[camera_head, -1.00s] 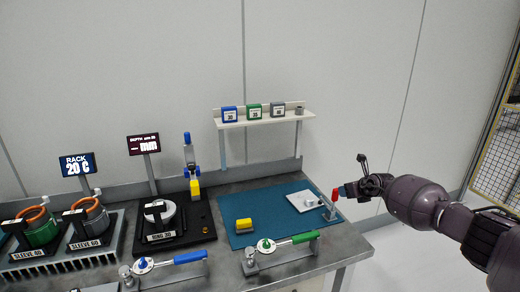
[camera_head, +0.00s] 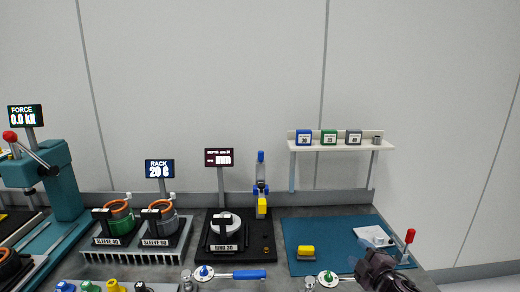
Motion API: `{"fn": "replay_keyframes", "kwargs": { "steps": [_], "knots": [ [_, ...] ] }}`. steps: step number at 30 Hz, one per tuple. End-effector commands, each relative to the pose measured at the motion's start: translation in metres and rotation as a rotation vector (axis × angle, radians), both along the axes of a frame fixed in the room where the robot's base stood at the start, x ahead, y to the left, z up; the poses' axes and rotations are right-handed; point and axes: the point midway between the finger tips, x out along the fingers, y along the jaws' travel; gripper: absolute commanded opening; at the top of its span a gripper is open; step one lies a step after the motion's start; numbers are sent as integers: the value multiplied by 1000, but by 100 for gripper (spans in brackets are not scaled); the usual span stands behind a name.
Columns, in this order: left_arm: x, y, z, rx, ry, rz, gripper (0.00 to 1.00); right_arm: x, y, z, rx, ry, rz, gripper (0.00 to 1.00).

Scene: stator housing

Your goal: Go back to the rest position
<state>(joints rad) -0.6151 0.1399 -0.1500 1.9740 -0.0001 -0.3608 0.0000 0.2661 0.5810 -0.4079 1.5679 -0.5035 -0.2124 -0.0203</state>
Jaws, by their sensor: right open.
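My right gripper (camera_head: 366,265) shows at the lower right of the head view, in front of the teal mat's right front part. It is open, and I see nothing held in it. The arm behind it runs out of the bottom edge. A red-handled clamp (camera_head: 407,242) stands just right of and beyond the gripper. A white block (camera_head: 372,234) lies on the teal mat (camera_head: 335,228). A yellow block (camera_head: 306,251) lies at the mat's left front. My left gripper is not in view.
A black fixture marked RING 30 (camera_head: 262,238) holds a white ring. Two sleeves sit in a cooling rack (camera_head: 178,241). A teal press (camera_head: 58,185) stands at the far left. A wall shelf (camera_head: 345,146) carries small coloured boxes. A blue-handled tool (camera_head: 248,274) lies at the front.

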Motion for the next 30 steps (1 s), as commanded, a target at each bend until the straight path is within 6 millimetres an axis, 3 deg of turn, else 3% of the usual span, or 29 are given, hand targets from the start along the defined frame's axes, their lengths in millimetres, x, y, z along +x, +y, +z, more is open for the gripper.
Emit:
{"fn": "replay_keyframes", "kwargs": {
  "steps": [1, 6, 15, 24, 30],
  "knots": [
    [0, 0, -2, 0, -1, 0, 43, -21, 7, -15, 110, 46, -23, 53],
    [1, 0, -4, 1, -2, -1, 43, -80, 20, -50, 428, 187, -102, 53],
    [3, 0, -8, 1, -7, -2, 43, -187, 20, -100, 836, 367, -266, 53],
    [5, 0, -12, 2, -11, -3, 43, -293, 2, -161, 979, 475, -474, 53],
    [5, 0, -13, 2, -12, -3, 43, -332, 0, -185, 988, 529, -540, 53]
  ]
}}
